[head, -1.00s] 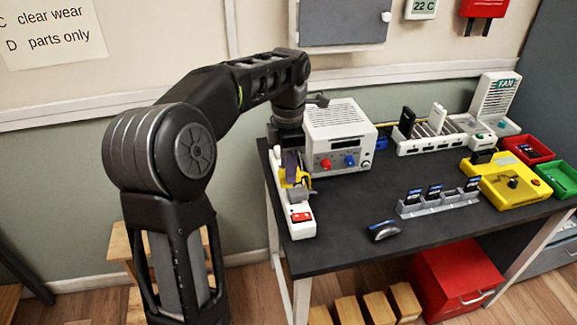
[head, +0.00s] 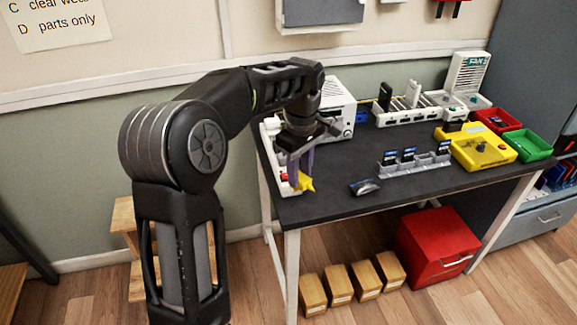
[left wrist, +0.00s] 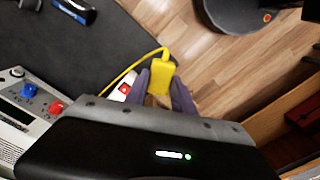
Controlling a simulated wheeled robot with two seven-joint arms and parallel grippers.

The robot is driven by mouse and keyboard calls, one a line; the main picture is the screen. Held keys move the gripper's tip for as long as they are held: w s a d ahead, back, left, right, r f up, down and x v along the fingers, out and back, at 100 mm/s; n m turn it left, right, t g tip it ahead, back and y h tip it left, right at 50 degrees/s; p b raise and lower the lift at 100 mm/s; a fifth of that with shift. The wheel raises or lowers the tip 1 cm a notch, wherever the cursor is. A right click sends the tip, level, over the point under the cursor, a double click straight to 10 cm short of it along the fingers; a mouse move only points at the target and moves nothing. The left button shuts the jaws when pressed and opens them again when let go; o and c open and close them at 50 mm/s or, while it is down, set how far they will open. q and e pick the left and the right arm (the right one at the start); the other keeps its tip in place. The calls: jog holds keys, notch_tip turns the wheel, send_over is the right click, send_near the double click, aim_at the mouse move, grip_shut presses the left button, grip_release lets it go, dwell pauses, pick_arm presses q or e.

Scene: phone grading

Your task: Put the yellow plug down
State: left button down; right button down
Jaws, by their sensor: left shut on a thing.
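The yellow plug (head: 305,182) is between the fingers of my left gripper (head: 299,172), near the front left edge of the dark table. In the left wrist view the plug (left wrist: 161,77) sits between the two purple fingers of the left gripper (left wrist: 160,92), with its yellow cable (left wrist: 133,67) running off to the left. My left gripper is shut on it. The white power strip (head: 270,150) with a red switch lies behind and left of the gripper, partly hidden by it. My right gripper is not in view.
A white power supply box (head: 340,105) stands behind the gripper. A dark phone (head: 364,187) lies to the right on the table (head: 330,205). The table front is largely clear.

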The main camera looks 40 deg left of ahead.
pick_arm(q)
jog(key=w+d+f+m, duration=0.1)
jog(key=d+f+m, duration=0.3)
jog(key=d+m, duration=0.4)
jog(key=w+d+f+m, duration=0.1)
jog(key=d+f+m, duration=0.3)
jog(key=d+m, duration=0.4)
jog(key=shift+d+f, duration=0.15)
jog(key=shift+d, duration=0.1)
jog(key=shift+w, duration=0.1)
